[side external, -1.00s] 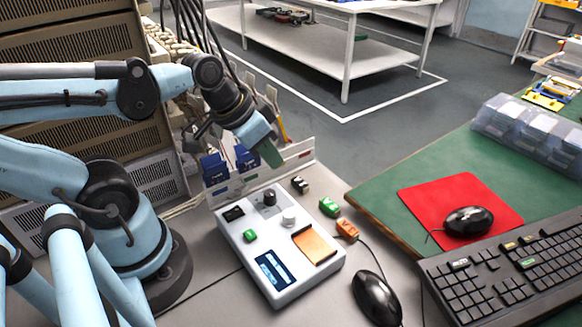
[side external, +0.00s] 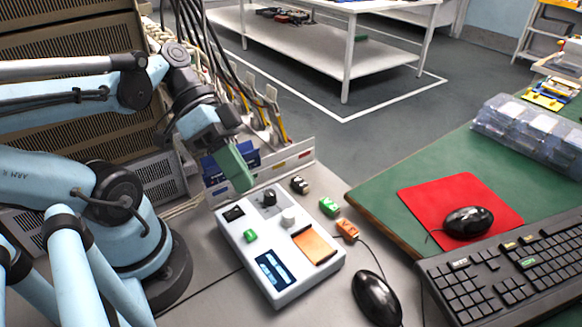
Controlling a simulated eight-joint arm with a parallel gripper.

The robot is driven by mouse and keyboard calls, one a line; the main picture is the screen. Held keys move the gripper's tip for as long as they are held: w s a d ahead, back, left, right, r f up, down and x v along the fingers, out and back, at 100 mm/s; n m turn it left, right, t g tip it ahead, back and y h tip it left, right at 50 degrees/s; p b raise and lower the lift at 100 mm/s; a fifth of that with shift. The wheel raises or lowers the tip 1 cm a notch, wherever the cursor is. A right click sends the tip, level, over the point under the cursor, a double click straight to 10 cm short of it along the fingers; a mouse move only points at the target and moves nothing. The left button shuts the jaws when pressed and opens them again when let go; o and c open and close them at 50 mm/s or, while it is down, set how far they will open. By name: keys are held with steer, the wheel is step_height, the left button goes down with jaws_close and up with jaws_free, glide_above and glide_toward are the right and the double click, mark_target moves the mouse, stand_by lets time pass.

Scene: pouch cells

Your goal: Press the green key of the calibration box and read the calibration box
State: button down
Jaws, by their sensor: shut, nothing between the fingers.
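The white calibration box (side external: 290,279) sits on the grey bench in the side external view. Its green key (side external: 250,236) is on the left part of its top, apart from my gripper. Its dark display (side external: 272,270) is lit with pale blue marks, too small to read. The box also has a dark knob, a white knob and an orange pad (side external: 314,245). My gripper (side external: 240,184) is shut and empty, its green fingers tilted down above the back left edge of the box, behind the green key.
A rack with blue pouch cells (side external: 238,158) and cables stands behind the box, close to my gripper. Small green (side external: 329,207) and orange (side external: 347,230) connectors and a black mouse (side external: 376,298) lie right of the box. A green desk holds a red mat (side external: 425,205) and keyboard (side external: 500,265).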

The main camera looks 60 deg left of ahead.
mark_target(247, 230)
steer(key=shift+f, duration=4.4)
steer(key=shift+f, duration=0.15)
steer(key=shift+f, duration=0.3)
steer(key=shift+f, duration=0.4)
steer(key=shift+r, duration=0.85)
steer(key=shift+r, duration=2.5)
